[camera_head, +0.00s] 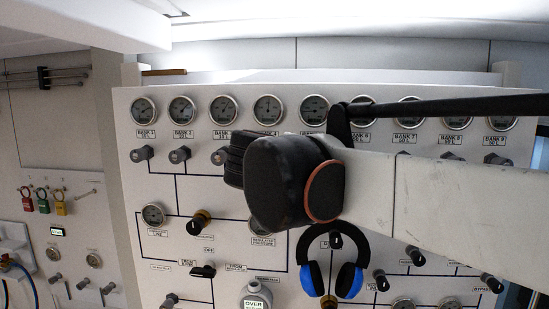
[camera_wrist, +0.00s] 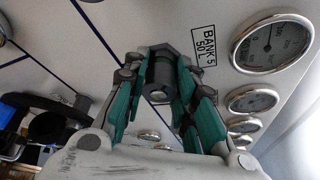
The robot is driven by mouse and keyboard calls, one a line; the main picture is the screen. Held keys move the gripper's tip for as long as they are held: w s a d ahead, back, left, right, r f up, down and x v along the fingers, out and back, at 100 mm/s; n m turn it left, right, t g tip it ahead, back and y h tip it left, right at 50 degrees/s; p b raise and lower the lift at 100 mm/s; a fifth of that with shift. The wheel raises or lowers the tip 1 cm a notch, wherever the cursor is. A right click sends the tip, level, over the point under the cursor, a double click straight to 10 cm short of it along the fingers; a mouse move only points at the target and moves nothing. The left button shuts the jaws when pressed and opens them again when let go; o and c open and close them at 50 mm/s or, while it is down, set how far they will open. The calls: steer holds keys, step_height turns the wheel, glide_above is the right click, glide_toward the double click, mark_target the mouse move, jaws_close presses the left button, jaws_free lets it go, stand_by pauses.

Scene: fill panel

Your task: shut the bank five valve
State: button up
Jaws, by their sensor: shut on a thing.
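The bank five valve (camera_wrist: 160,78) is a dark cylindrical knob on the white panel, beside the "BANK 5 50 L" label (camera_wrist: 204,46) in the wrist view. My gripper (camera_wrist: 162,88) is shut on this knob, with a green-padded finger on each side. In the head view my arm covers the bank five valve and my gripper's fingers. The bank five gauge (camera_head: 314,109) shows above my arm there. The knob's turn position cannot be told.
The panel (camera_head: 130,235) carries a top row of gauges with valve knobs below, such as the bank one knob (camera_head: 142,153). Blue and black headphones (camera_head: 347,280) hang below my arm. More knobs and lower gauges (camera_head: 153,215) stand out from the panel.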

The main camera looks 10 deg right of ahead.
steer(key=m+y, duration=0.2)
steer(key=m, duration=0.2)
steer(key=shift+d+y, duration=0.1)
steer(key=shift+y, duration=0.3)
steer(key=shift+m+y, duration=1)
steer(key=shift+m, duration=0.5)
steer(key=o, duration=1.1)
steer(key=shift+s, duration=0.1)
steer(key=v, duration=1.2)
